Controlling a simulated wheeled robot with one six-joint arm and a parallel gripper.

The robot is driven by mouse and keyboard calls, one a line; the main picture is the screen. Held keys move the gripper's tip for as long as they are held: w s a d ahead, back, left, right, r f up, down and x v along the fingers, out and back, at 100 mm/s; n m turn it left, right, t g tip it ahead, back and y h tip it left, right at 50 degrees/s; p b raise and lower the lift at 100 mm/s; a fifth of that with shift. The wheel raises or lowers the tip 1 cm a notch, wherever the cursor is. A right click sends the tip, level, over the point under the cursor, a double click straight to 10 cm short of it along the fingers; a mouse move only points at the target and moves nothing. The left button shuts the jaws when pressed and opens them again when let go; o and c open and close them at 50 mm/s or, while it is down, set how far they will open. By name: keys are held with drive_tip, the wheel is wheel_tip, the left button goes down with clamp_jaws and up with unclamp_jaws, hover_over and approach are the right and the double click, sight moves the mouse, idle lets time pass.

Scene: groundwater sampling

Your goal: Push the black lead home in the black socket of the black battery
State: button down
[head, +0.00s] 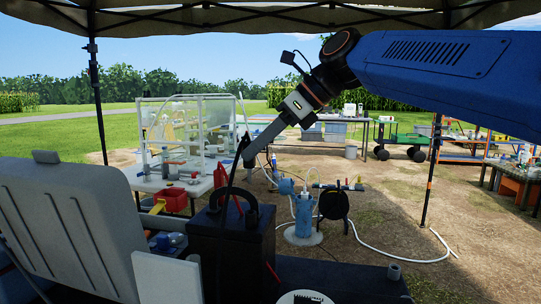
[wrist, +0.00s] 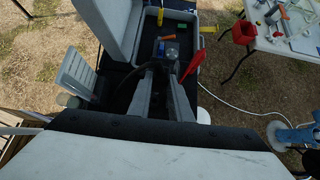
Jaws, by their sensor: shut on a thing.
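The black battery (head: 232,252) stands in front of me, low in the middle of the head view, with a dark looped handle on top. My gripper (head: 247,158) reaches down from the upper right and is above the battery's top. It is shut on the black lead (head: 238,160), whose cable runs down toward the battery. In the wrist view, my gripper (wrist: 162,68) has its fingers close together, with a dark piece between the tips. The black socket cannot be made out, and I cannot tell whether the lead touches it.
A red piece (wrist: 195,65) sits right of the fingertips in the wrist view. A grey open case lid (head: 60,215) stands left of the battery. A blue pump-like unit (head: 304,212) and a black reel (head: 334,206) stand on the ground beyond. A white table (head: 165,184) is behind.

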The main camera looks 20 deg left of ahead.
idle(0.3)
drive_tip(key=shift+f, duration=2.9)
drive_tip(key=shift+f, duration=2.15)
drive_tip(key=c, duration=1.5)
unclamp_jaws()
drive_tip(key=shift+c, duration=0.2)
drive_tip(key=v, duration=1.7)
drive_tip(key=shift+d, duration=0.15)
drive_tip(key=shift+d+r, duration=0.1)
